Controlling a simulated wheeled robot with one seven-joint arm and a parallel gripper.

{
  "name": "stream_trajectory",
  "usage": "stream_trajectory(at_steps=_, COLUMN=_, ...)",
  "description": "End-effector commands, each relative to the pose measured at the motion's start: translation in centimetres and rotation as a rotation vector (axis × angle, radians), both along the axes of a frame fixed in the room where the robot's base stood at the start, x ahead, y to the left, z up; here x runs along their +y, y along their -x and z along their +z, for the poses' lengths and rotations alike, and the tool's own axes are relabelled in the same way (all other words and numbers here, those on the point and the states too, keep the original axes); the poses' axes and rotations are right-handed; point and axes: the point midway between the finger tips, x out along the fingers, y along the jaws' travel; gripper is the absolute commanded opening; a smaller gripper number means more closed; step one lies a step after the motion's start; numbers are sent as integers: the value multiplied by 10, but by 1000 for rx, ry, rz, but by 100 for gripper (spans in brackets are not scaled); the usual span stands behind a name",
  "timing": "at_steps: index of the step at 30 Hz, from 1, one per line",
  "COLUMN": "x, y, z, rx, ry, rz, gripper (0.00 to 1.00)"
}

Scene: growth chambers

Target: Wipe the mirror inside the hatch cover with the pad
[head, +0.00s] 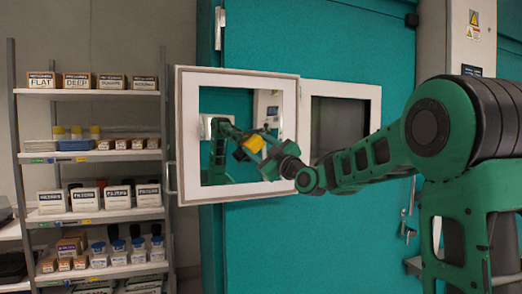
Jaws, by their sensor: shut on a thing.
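The hatch cover (186,130) is a white-framed panel swung open to the left on the teal door. The mirror (218,103) fills its inner face and reflects part of my green arm. My gripper (268,158) is in front of the mirror's right half, shut on a yellow pad (254,143). The pad is close to the glass; I cannot tell whether it touches. The gripper and pad cover part of the mirror's middle and right, and the fingers are small and partly hidden.
The white-framed hatch opening (340,88) with a dark interior is right of the cover, behind my arm. A metal shelf rack (100,157) with boxes and bottles stands at the left. The teal door (300,235) is clear below the cover.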

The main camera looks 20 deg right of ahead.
Motion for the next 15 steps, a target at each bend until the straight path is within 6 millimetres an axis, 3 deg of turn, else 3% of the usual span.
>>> stream_trajectory(at_steps=15, x=29, y=0, z=0, rx=-1, ry=0, rz=1, gripper=28)
